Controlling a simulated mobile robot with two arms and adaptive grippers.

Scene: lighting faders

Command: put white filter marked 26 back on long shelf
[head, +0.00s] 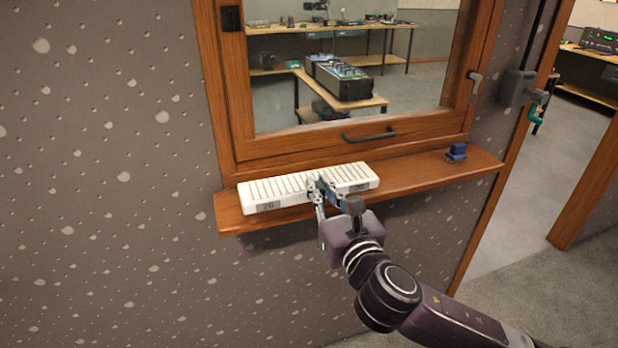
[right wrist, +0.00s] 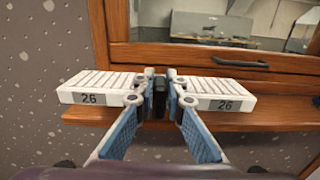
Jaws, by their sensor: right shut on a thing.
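The white filter (head: 268,191) is a long ribbed block with a 26 label near each end. It also shows in the right wrist view (right wrist: 95,86), with both labels facing me. It lies level over the left part of the long wooden shelf (head: 425,171), along the window; I cannot tell whether it rests on the wood or is just above it. My right gripper (head: 321,187) is shut on the middle of its front side, and the fingers hide that part. The shelf also shows in the right wrist view (right wrist: 255,122). My left gripper is out of view.
A small dark blue object (head: 456,152) stands near the shelf's right end. The wooden window frame (head: 300,150) with a dark handle (head: 369,135) rises behind the shelf. The shelf between filter and blue object is clear. A doorway opens at the right.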

